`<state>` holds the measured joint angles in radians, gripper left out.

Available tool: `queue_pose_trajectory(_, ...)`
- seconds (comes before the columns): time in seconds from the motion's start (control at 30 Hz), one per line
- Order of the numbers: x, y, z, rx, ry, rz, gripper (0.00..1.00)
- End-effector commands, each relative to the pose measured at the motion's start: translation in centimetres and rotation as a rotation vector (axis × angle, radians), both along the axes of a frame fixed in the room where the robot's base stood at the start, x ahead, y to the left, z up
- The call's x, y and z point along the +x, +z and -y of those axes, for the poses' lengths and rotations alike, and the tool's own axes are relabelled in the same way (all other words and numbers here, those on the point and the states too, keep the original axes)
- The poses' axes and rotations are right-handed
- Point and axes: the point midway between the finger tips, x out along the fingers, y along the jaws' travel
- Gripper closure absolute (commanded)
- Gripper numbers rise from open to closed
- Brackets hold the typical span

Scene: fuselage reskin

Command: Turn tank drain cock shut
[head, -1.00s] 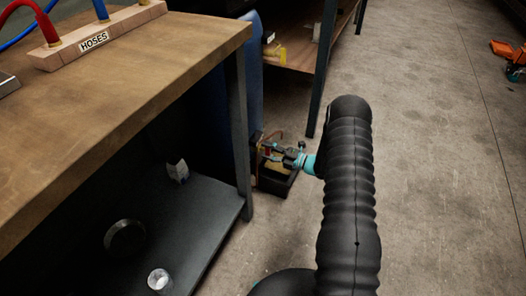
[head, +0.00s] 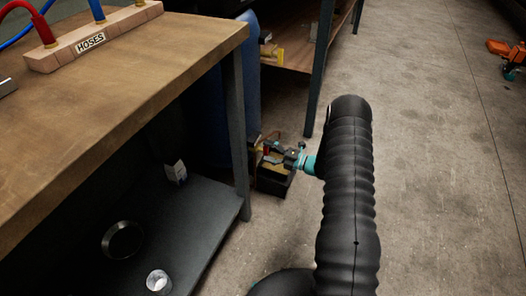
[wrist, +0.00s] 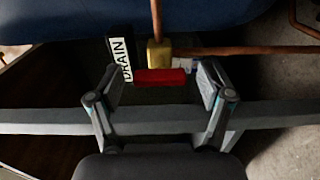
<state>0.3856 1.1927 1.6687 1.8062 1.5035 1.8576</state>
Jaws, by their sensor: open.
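The drain cock shows in the wrist view as a brass body (wrist: 159,52) with copper pipe running up and to the right, and a red lever handle (wrist: 160,77) lying crosswise below it. A white DRAIN label (wrist: 121,59) stands to its left. My gripper (wrist: 160,84) is open, with one finger on each side of the red handle and a gap at both ends. In the head view my gripper (head: 277,153) is low beside the blue tank (head: 246,90), partly hiding the cock. Whether a finger touches the handle cannot be told.
A grey bar (wrist: 160,120) crosses behind my gripper in the wrist view. The wooden bench (head: 120,90) with its metal leg (head: 238,140) stands left of my arm. A shelf unit (head: 290,52) is behind.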

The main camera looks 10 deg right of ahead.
Motion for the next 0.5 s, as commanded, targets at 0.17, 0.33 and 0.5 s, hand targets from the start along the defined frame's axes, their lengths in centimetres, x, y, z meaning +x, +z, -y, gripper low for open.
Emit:
queue_pose_trajectory(0.17,-1.8,0.0,2.7,0.001,-0.003,0.001,0.21)
queue_pose_trajectory(0.33,-3.8,0.0,5.4,0.0,-0.002,0.0,0.21)
queue_pose_trajectory(0.5,-5.3,0.0,7.5,0.001,-0.001,0.001,0.21)
